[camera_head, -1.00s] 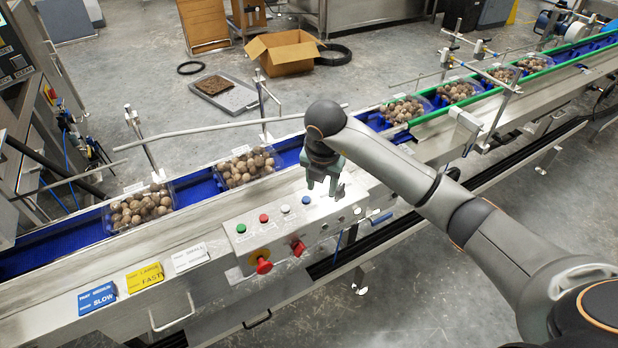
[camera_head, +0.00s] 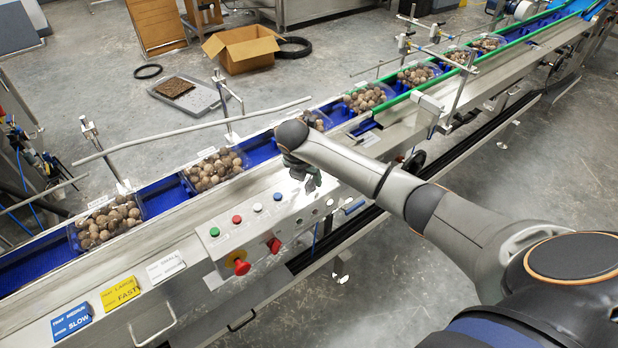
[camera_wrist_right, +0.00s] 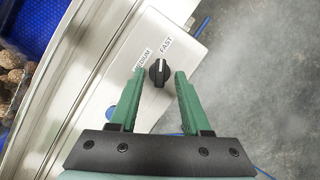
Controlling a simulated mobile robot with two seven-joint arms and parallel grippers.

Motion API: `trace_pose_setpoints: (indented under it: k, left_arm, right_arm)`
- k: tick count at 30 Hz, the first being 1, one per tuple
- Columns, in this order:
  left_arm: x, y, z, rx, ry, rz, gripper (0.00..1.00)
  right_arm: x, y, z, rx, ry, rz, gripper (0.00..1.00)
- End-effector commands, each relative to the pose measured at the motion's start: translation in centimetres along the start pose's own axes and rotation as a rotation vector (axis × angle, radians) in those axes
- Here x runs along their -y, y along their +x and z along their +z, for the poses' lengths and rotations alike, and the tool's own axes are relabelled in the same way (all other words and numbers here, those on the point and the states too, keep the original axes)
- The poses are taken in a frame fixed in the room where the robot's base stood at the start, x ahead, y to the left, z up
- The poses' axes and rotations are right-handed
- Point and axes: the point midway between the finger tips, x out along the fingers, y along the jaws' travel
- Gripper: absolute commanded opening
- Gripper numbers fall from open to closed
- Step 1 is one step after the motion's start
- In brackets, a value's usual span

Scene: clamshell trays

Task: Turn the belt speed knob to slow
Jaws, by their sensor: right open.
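The belt speed knob (camera_wrist_right: 159,72) is a small black dial with a white pointer mark, on the pale panel in the right wrist view. The pointer faces roughly up in the picture. The words FAST and, partly covered, MEDIUM are printed above it; no SLOW mark shows. My right gripper (camera_wrist_right: 157,74) is open, its green fingers on either side of the knob with gaps; whether it is at knob depth I cannot tell. In the head view, my right gripper (camera_head: 309,181) is over the control panel's (camera_head: 240,225) far end, and I cannot pick out the knob there. My left gripper is not in view.
Green, red and blue buttons and two red knobs (camera_head: 242,267) sit on the panel left of the gripper. Blue, yellow and white cards (camera_head: 165,267) lie further left. Clamshell trays of brown round items (camera_head: 217,169) stand on the blue belt behind, with rails above.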

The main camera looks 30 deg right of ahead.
Motion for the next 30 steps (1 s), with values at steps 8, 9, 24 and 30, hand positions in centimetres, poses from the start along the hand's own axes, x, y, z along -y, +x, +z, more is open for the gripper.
trace_pose_setpoints:
  k: [8, 9, 24, 30]
  left_arm:
    - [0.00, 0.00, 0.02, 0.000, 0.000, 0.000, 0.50]
    - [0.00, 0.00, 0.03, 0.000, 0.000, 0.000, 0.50]
    - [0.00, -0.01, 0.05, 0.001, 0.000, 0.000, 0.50]
    - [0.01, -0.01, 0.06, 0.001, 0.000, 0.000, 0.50]
  right_arm:
    - [-0.01, 0.51, -0.03, 0.000, -0.001, 0.000, 0.47]
    - [-0.01, 0.50, -0.03, 0.000, -0.001, 0.000, 0.47]
    - [-0.01, 0.47, -0.02, 0.000, 0.000, 0.000, 0.00]
    - [-0.01, 0.46, -0.02, 0.000, 0.000, 0.000, 0.00]
